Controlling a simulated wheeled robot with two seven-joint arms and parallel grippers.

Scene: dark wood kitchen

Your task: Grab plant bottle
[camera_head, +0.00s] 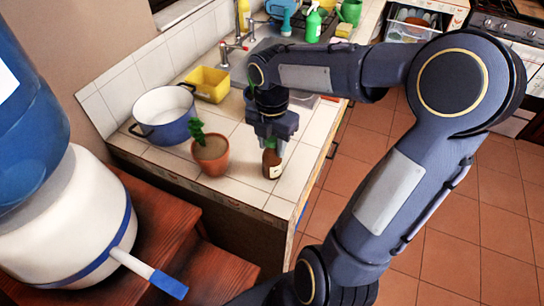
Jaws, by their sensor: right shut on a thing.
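A small brown bottle (272,164) with a pale label stands upright on the white tiled counter, near its front right edge. My right gripper (271,144) points down from above and is shut on the bottle's upper part, which its fingers partly hide. A bit of green shows above the gripper, behind my wrist; I cannot tell whether it belongs to the bottle. A terracotta pot with a green plant (210,152) stands just left of the bottle, apart from it. My left gripper is not in view.
A blue and white cooking pot (165,114) and a yellow container (208,84) stand further back left. The sink and tap (236,46) lie behind. A large water dispenser (75,215) fills the left foreground. Tiled floor (430,240) is open right of the counter.

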